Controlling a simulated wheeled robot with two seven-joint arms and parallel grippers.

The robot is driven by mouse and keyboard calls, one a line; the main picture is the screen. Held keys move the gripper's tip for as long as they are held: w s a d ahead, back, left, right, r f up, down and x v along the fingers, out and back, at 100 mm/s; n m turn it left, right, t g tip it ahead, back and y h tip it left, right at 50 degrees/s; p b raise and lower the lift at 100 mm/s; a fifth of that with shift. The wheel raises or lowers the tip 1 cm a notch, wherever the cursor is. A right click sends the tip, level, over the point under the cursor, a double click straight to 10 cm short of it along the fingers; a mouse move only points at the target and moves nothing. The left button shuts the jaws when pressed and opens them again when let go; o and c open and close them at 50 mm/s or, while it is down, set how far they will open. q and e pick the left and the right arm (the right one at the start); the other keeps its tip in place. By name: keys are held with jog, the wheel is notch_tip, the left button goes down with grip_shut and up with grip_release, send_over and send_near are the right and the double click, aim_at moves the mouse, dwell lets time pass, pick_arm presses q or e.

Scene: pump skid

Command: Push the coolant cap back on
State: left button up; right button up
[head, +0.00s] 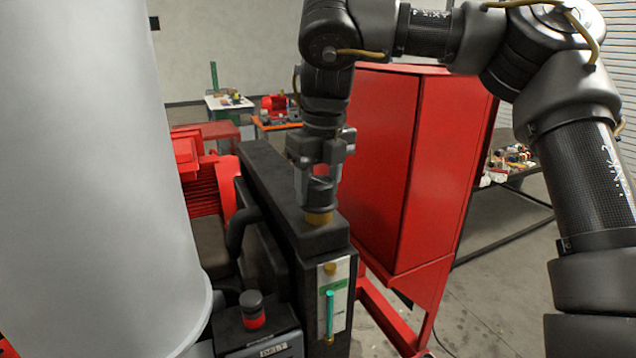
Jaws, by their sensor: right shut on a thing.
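The coolant cap (320,194) is dark and round. It sits at or just over a brass-coloured filler neck (318,217) on top of the narrow black coolant tank (283,192). My right gripper (318,180) points down from above and is shut on the cap. The cap looks roughly upright; I cannot tell whether it is fully seated on the neck. A sight gauge (329,314) with a green tube is on the tank's near end. My left gripper is not in view.
A large pale grey cylinder (95,180) fills the left side. A red cabinet (385,165) stands close to the right of the tank. A black box with a red and black knob (253,310) is in front. Tables with parts stand behind. Open floor lies at lower right.

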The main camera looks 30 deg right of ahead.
jog(key=o, duration=1.2)
jog(key=r, duration=0.6)
jog(key=s+r+p, duration=0.1)
jog(key=r, duration=0.2)
jog(key=shift+s+r, duration=0.1)
jog(key=shift+r, duration=0.1)
jog(key=shift+d+r, duration=0.1)
jog(key=shift+r, duration=0.55)
